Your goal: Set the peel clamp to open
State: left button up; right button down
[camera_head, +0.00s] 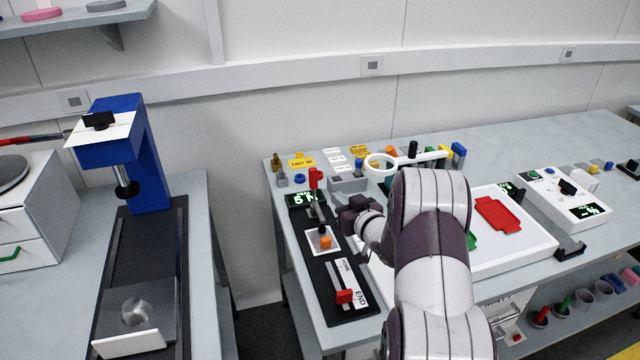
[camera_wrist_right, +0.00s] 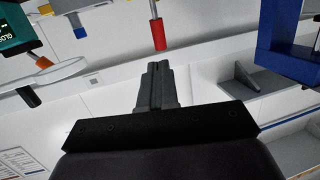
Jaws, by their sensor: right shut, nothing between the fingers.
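The peel tester (camera_head: 335,285) is a long black base on the bench, with a small green-lit display at its far end. A red-tipped lever (camera_head: 315,180) stands upright near that display; it looks like the clamp lever. In the right wrist view a red tip on a metal rod (camera_wrist_right: 157,33) shows just beyond my fingers. A white plate with an orange block (camera_head: 325,243) sits mid-base. My right gripper (camera_head: 352,210) is shut and empty, just right of the lever and apparently apart from it; it also shows in the right wrist view (camera_wrist_right: 155,85). My left gripper is out of view.
A red slider knob (camera_head: 344,297) sits near the END mark at the front of the tester. A white ring magnifier (camera_head: 381,164) and small coloured parts stand behind. A blue press (camera_head: 150,150) stands on the left bench, across a gap. My right arm hides the bench centre.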

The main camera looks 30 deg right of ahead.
aim_at(315, 179)
jog(key=w, duration=0.3)
jog(key=w+f+p, duration=0.1)
jog(key=w, duration=0.6)
jog(key=shift+w+d+f, duration=0.15)
jog(key=shift+d+f, duration=0.05)
jog(key=shift+f, duration=0.15)
